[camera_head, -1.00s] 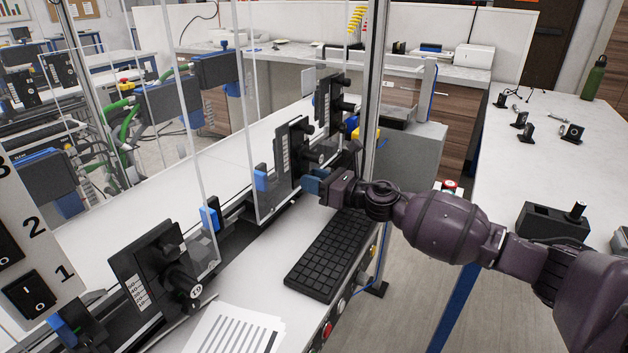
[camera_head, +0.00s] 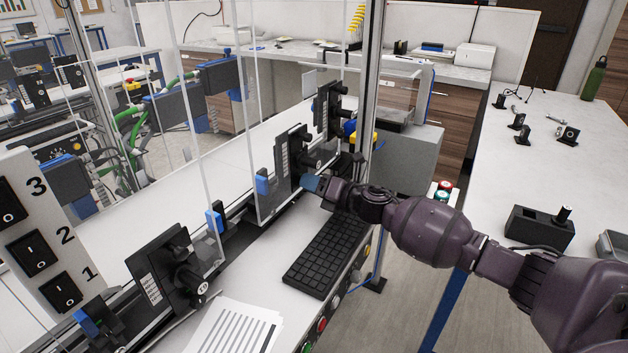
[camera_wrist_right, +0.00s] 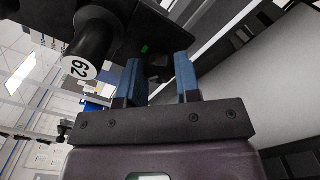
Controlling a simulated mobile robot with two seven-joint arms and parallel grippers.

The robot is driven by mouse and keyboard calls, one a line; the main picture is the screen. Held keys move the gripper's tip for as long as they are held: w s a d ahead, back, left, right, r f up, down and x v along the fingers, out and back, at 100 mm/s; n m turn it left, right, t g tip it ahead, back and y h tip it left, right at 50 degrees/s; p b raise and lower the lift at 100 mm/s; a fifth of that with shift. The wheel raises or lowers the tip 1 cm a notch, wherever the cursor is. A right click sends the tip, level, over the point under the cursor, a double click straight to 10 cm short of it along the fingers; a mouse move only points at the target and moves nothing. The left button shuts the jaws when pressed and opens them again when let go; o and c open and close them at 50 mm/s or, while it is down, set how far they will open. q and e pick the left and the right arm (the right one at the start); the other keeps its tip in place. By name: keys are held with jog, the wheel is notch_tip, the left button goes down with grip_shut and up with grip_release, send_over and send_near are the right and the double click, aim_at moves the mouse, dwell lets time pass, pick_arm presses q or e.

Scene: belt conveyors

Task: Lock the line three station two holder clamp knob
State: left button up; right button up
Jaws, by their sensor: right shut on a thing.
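The middle black holder (camera_head: 283,165) stands on the rail behind the clear panels, with a dark cylinder facing the front. My right gripper (camera_head: 311,183) is at its lower front side, blue fingertips against it. In the right wrist view, the two blue fingers of my right gripper (camera_wrist_right: 159,80) are on either side of a small dark part (camera_wrist_right: 158,68), which seems to be the clamp knob; its shape is hard to make out. A black cylinder with a white numbered end (camera_wrist_right: 80,67) is up and to the left of the fingers. My left gripper is out of view.
A nearer holder (camera_head: 150,275) and a farther one (camera_head: 325,108) stand on the same line. A black keyboard (camera_head: 328,255) lies just below my right arm. A numbered switch panel (camera_head: 45,240) is at left. An upright metal post (camera_head: 369,80) stands close behind my wrist.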

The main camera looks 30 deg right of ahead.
jog(key=shift+r+m+p, duration=0.3)
jog(key=shift+m+p, duration=0.15)
jog(key=shift+m, duration=1.05)
jog(key=m+p, duration=0.3)
jog(key=m, duration=0.3)
jog(key=shift+f+p, duration=0.1)
jog(key=shift+p, duration=0.25)
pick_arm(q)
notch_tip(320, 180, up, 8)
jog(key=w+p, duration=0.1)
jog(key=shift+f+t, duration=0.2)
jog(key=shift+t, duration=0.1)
pick_arm(e)
jog(key=shift+m, duration=1.3)
jog(key=shift+f, duration=0.1)
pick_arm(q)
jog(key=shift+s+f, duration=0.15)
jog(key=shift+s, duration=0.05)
pick_arm(e)
jog(key=shift+m, duration=0.3)
